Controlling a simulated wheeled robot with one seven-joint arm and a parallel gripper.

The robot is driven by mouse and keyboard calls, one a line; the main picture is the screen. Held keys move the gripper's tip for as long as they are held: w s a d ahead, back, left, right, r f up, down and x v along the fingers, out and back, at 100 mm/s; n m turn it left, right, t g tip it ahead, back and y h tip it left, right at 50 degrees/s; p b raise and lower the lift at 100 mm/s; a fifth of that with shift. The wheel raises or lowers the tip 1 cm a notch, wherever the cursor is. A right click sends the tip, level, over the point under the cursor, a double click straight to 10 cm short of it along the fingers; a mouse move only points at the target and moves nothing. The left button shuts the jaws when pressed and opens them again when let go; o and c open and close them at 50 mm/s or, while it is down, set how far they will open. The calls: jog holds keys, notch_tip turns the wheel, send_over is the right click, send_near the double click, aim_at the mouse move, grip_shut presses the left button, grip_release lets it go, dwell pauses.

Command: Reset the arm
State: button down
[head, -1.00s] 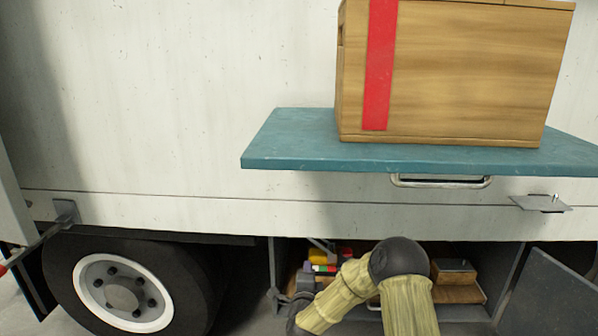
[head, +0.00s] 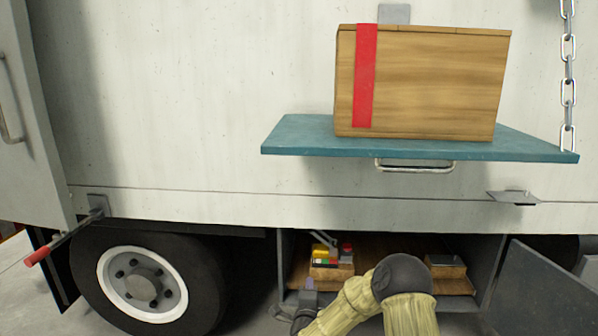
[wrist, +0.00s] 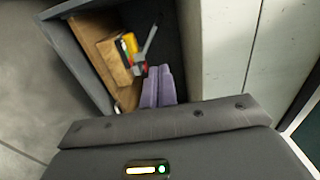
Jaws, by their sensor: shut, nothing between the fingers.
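My gripper (wrist: 158,86) shows in the wrist view as two purple-grey fingers side by side, shut with nothing between them. It is at the mouth of the open lower compartment (head: 283,270) of the truck. In the head view my gripper (head: 308,285) is small at the compartment's left front, and my yellow-sleeved arm bends in front of the opening. Inside, a small wooden box (head: 330,272) holds yellow, red and other coloured items. It also shows in the wrist view (wrist: 112,62), beyond the fingertips and apart from them as far as I can tell.
A wooden crate (head: 430,85) with a red stripe stands on a teal fold-down shelf (head: 300,140) above the compartment. A chain (head: 568,80) hangs at its right. The compartment door (head: 545,290) is open at the right. A wheel (head: 140,285) is at the left. A dark-topped box (head: 445,265) sits inside.

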jog(key=s+r+n+g+y+p, duration=0.1)
jog(key=s+r+n+g+p, duration=0.2)
jog(key=r+p, duration=0.35)
jog(key=s+d+r+n+g+y+p, duration=0.1)
jog(key=s+r+n+y+p, duration=0.15)
jog(key=r+n+p, duration=0.35)
jog(key=s+r+n+g+y+p, duration=0.1)
jog(key=s+r+n+g+p, duration=0.15)
jog(key=s+r+p, duration=0.35)
jog(key=s+d+r+n+g+h+p, duration=0.1)
jog(key=s+d+r+n+g+p, duration=0.2)
jog(key=s+r+p, duration=0.6)
jog(key=s+d+r+n+g+h+p, duration=0.2)
jog(key=s+d+r+n+g+p, duration=0.2)
jog(key=s+r, duration=0.9)
jog(key=s+d+g+p, duration=0.2)
jog(key=d+p, duration=0.2)
jog(key=p, duration=0.1)
jog(key=shift+d+r, duration=0.2)
jog(key=shift+r, duration=0.05)
jog(key=shift+w, duration=0.15)
